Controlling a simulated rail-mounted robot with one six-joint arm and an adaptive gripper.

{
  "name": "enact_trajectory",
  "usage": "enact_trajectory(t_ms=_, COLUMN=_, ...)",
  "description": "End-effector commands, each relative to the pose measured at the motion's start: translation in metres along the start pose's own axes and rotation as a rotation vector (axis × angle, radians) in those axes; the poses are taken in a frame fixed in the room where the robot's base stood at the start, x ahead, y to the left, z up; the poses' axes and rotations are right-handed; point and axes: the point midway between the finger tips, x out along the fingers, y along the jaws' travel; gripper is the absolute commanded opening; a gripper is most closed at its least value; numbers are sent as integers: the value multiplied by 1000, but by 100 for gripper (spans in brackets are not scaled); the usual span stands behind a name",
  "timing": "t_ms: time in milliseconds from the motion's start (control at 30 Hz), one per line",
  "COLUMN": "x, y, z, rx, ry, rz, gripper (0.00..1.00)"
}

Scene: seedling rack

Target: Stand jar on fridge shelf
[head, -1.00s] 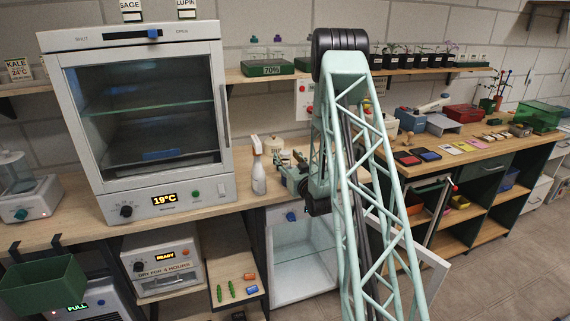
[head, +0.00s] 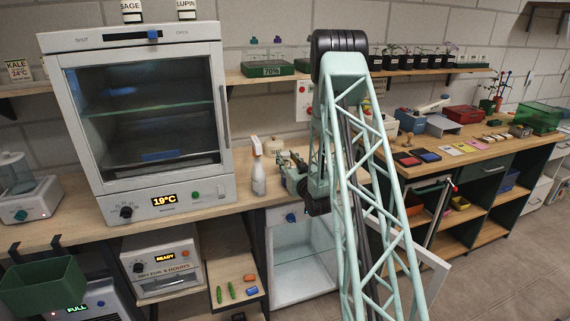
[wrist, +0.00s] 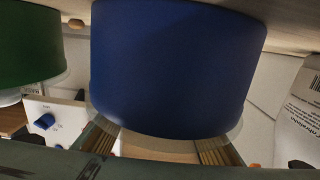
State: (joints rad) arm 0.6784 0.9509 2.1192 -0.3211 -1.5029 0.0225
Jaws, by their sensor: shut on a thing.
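A jar with a wide blue lid (wrist: 178,70) fills the middle of the wrist view, with a clear rim showing below the lid. My gripper (wrist: 158,150) is shut on this jar, with a ridged finger on each side. In the head view my gripper (head: 294,180) is at the bench front, left of my lattice arm and largely hidden; I cannot make out the jar there. The small white fridge (head: 277,219) under the bench stands open, with its pale shelf (head: 302,272) in view and its door (head: 432,268) swung out to the right, behind my arm.
A green-lidded jar (wrist: 28,45) is close on the left in the wrist view, and a white packet with a barcode (wrist: 300,120) is on the right. A spray bottle (head: 258,172) stands on the bench left of my gripper. The visible fridge shelf looks clear.

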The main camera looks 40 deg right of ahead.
Motion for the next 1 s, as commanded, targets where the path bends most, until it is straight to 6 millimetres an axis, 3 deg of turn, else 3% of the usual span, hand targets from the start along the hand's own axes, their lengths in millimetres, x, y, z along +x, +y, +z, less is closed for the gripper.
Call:
enact_trajectory(t_ms=467, x=0, y=0, z=-7, rx=0, ry=1, rz=0, gripper=12)
enact_trajectory(t_ms=1000, x=0, y=0, z=-66, rx=-1, ry=3, rz=0, gripper=12)
